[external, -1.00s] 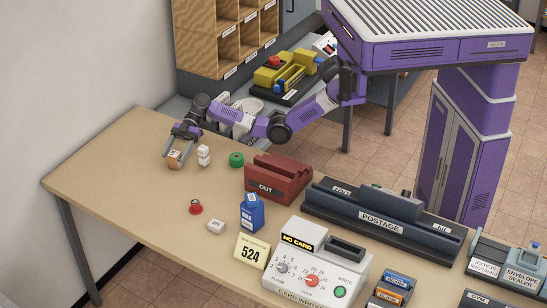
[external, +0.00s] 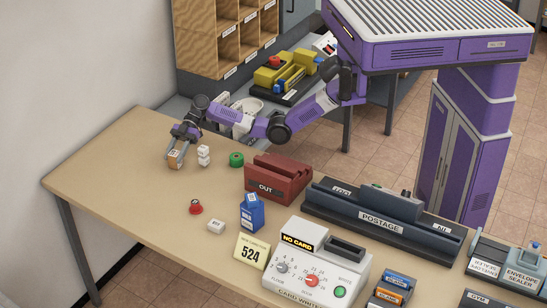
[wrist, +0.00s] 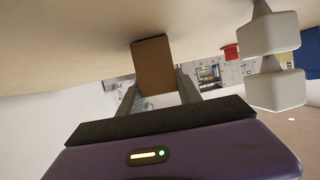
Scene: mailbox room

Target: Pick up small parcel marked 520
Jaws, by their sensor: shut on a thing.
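The label's text is too small to read. My gripper (external: 177,153) is shut on this parcel, one finger on each side. In the wrist view the parcel (wrist: 154,66) shows as a plain brown face between the two fingers of my gripper (wrist: 160,85). I cannot tell whether the parcel is touching the table.
The table's left end (external: 110,170) is clear.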

